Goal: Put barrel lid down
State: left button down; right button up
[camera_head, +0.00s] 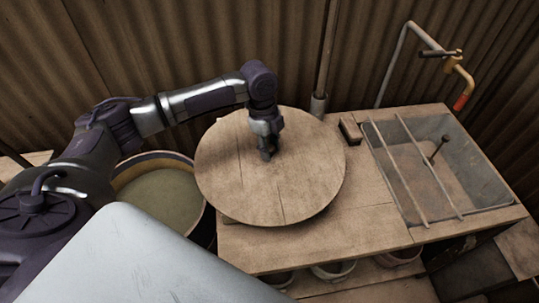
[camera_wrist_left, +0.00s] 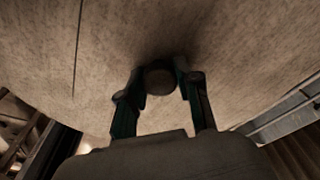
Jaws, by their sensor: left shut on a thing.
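The barrel lid (camera_head: 305,180) is a round wooden disc over the left part of the wooden bench. My left gripper (camera_head: 266,152) reaches down to the middle of the lid from above. In the left wrist view my left gripper (camera_wrist_left: 160,88) is shut on the lid's round dark knob (camera_wrist_left: 160,76), and the lid (camera_wrist_left: 230,40) fills most of that view. I cannot tell whether the lid touches the bench or hangs just above it. The open barrel (camera_head: 160,194) stands left of the lid, with pale contents inside. My right gripper is not in view.
The wooden bench (camera_head: 360,230) has a sunken basin (camera_head: 480,185) with two rods across it, and a tap (camera_head: 453,62) above. Several pots (camera_head: 333,270) stand on a shelf below. A corrugated wall closes the back.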

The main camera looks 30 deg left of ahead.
pick_arm(q)
jog(key=shift+f+p, duration=0.3)
jog(key=shift+f, duration=1.65)
jog(key=c, duration=0.8)
grip_release()
jog(key=shift+f, duration=0.1)
notch_tip(320, 180, up, 12)
jog(key=a+b, duration=0.1)
jog(key=shift+a, duration=0.35)
